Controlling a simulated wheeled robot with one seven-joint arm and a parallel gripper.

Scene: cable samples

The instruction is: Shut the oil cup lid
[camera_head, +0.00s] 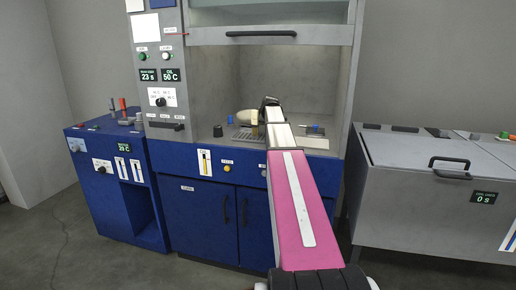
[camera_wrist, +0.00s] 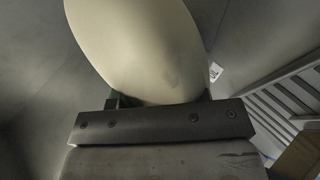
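A cream, rounded lid-like piece (camera_head: 246,117) stands inside the hood, left of my gripper. In the wrist view a smooth cream oval (camera_wrist: 140,45), probably the same piece, fills the upper middle, close in front of my gripper (camera_wrist: 160,103). Its lower edge passes behind the dark gripper bar; I cannot tell whether they touch. In the head view my gripper (camera_head: 269,101) is small and dark at the end of my arm, inside the hood. Its fingers are mostly hidden. The cup itself cannot be made out clearly.
A slatted metal rack (camera_wrist: 285,105) lies at the right of the wrist view. A small dark cup (camera_head: 218,130) stands at the hood's front left edge. The raised sash (camera_head: 270,35) hangs above. A grey lidded tank (camera_head: 420,155) stands right.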

